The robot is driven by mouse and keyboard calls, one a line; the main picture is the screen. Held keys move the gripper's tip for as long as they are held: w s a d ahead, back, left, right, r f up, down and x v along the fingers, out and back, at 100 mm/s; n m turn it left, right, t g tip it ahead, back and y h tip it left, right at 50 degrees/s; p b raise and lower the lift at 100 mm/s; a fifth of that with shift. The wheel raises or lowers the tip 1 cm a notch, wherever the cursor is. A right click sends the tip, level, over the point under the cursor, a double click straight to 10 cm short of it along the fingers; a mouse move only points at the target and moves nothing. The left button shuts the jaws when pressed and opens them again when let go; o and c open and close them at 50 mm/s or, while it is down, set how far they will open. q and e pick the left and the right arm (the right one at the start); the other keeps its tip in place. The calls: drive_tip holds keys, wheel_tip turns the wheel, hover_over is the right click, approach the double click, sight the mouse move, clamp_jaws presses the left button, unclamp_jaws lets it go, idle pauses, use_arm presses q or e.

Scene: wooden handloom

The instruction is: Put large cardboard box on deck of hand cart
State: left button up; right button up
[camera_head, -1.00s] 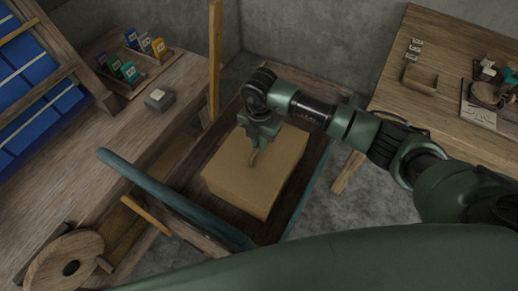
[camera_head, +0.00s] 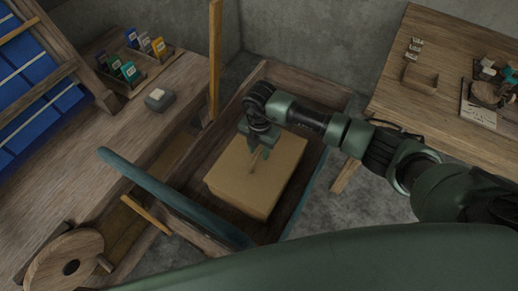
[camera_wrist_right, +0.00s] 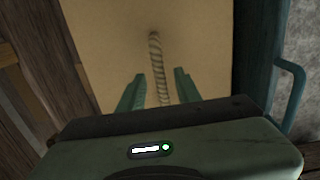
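The large cardboard box (camera_head: 245,190) sits inside the wooden hand cart, within the deck area, its top facing up. A short rope handle (camera_head: 254,159) stands on its top and also shows in the right wrist view (camera_wrist_right: 155,58). The hand cart has a brown wooden deck (camera_head: 203,158) and a teal handle bar (camera_head: 165,192). My right gripper (camera_head: 259,156) is just above the box top. In the right wrist view its two fingers (camera_wrist_right: 160,85) are apart, with the rope between them and gaps on both sides. My left gripper is out of view.
A wooden bench (camera_head: 125,128) with a card tray (camera_head: 150,72) and a grey block (camera_head: 159,100) stands to the left. A wooden wheel (camera_head: 40,270) is at lower left. A wooden table (camera_head: 455,60) with small items stands to the right. Bare floor (camera_head: 345,217) shows right of the cart.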

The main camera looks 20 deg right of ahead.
wheel_tip(320, 180, up, 12)
idle(0.5)
idle(0.4)
